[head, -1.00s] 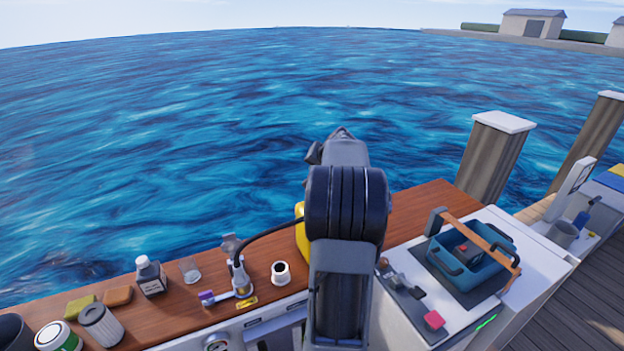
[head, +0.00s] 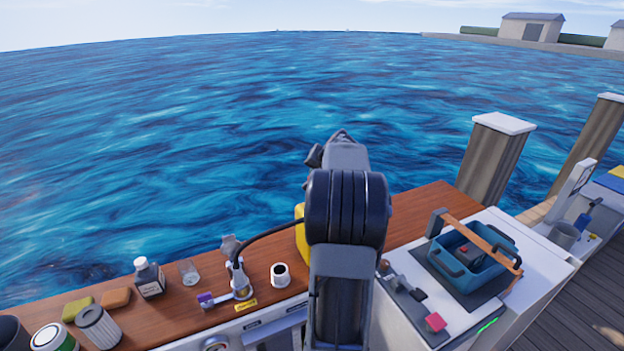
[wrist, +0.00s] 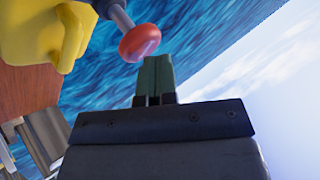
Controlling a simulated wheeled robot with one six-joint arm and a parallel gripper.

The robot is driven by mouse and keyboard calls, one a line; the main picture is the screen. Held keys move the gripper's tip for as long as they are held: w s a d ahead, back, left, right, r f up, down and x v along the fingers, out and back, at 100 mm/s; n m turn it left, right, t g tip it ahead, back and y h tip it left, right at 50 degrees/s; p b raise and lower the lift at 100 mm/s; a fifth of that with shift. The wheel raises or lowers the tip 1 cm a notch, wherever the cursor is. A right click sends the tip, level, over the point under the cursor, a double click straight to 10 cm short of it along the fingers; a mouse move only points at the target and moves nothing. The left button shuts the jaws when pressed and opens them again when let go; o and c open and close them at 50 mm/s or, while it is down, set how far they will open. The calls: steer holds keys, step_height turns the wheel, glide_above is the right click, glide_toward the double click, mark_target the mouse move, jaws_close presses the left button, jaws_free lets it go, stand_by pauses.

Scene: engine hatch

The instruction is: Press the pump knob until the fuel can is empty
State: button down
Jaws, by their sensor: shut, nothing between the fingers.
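The yellow fuel can (head: 300,236) stands on the wooden counter, mostly hidden behind my arm in the head view. It also shows at the upper left of the wrist view (wrist: 40,30). The red pump knob (wrist: 140,42), on a grey rod, is in the upper middle of the wrist view. My gripper (wrist: 154,72) is shut and empty, with its fingertips close beside the knob's lower right edge. I cannot tell whether they touch. The head view hides the knob and the fingertips. The fuel level in the can cannot be seen.
A black hose runs from behind my arm to a metal fitting (head: 238,280) on the counter. A white mug (head: 280,274), a glass (head: 188,271) and a dark bottle (head: 149,278) stand nearby. A blue crate (head: 470,262) sits on the white cabinet to the right.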

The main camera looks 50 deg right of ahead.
steer(key=shift+f+b, duration=1.5)
stand_by(1.0)
stand_by(0.4)
steer(key=shift+r+p, duration=1.35)
steer(key=shift+r, duration=0.75)
steer(key=shift+r, duration=0.15)
steer(key=shift+r+p, duration=1.8)
steer(key=shift+r, duration=0.6)
